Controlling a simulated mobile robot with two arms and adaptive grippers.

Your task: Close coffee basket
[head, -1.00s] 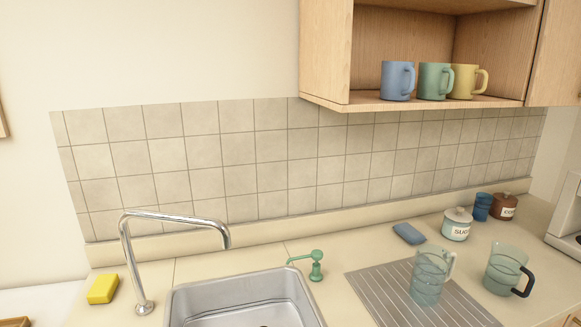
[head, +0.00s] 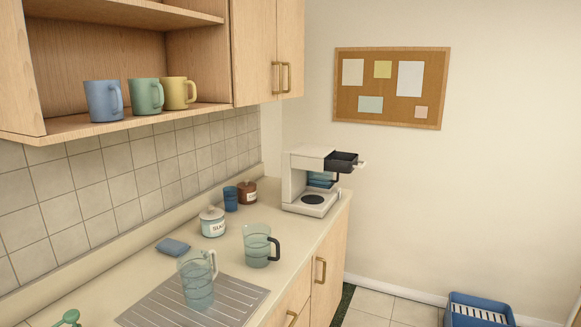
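A white coffee maker (head: 299,182) stands at the far end of the counter. Its black coffee basket (head: 341,161) sticks out to the right from the top of the machine, swung or pulled out, with a small light handle at its outer end. Something blue shows inside the machine under the top; I cannot tell what it is. The dark round hot plate (head: 312,199) looks bare. Neither of my grippers is in view.
The counter (head: 230,262) holds a glass pot with a black handle (head: 257,246), a clear pitcher (head: 197,281) on the drainboard, a sugar jar (head: 212,222), a brown jar (head: 247,193) and a blue cup (head: 230,199). A blue crate (head: 478,305) is on the floor at right.

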